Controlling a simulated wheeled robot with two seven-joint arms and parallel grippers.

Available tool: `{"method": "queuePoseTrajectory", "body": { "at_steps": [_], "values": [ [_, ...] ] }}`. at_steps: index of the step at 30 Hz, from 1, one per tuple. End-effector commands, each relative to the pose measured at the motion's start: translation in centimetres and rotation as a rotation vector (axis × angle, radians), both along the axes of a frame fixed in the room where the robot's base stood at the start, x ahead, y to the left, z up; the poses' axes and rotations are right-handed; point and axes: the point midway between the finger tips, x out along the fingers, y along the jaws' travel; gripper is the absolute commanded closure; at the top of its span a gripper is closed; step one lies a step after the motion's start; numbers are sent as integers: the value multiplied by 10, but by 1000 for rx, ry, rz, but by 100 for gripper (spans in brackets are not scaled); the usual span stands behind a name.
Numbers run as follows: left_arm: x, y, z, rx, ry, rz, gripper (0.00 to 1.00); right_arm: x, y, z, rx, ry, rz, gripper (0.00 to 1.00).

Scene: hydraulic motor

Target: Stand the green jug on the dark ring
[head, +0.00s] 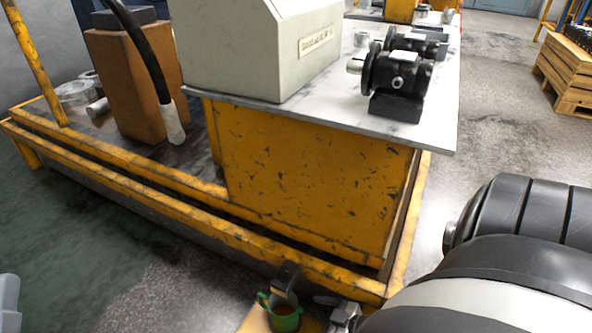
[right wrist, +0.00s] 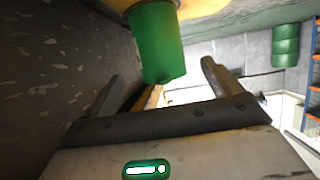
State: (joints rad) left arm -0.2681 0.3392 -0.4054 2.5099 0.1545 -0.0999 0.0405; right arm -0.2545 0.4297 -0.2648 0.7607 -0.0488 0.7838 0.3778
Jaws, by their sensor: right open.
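The green jug (head: 285,321) stands upright on a yellow-orange surface (head: 254,322) at the bottom edge of the head view, its handle towards the left. Its lower part is cut off there. No dark ring can be made out. My left gripper is not in view.
A yellow-framed bench (head: 310,180) with a white top carries a grey housing (head: 262,45) and black motors (head: 398,85). A yellow rail (head: 150,178) runs close behind the jug. A wooden pallet crate (head: 566,75) stands far right. The floor right of the bench is clear.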

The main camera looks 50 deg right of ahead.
Motion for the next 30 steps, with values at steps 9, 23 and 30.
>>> {"method": "queuePoseTrajectory", "body": {
  "at_steps": [9, 23, 30],
  "values": [
    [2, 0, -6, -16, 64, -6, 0, -47, -14, 0, -1, 0, 0, 9],
    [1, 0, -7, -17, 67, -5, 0, -52, -15, 0, -1, 0, 0, 9],
    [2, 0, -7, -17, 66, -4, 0, -52, -15, 0, -1, -1, 0, 9]
  ]
}}
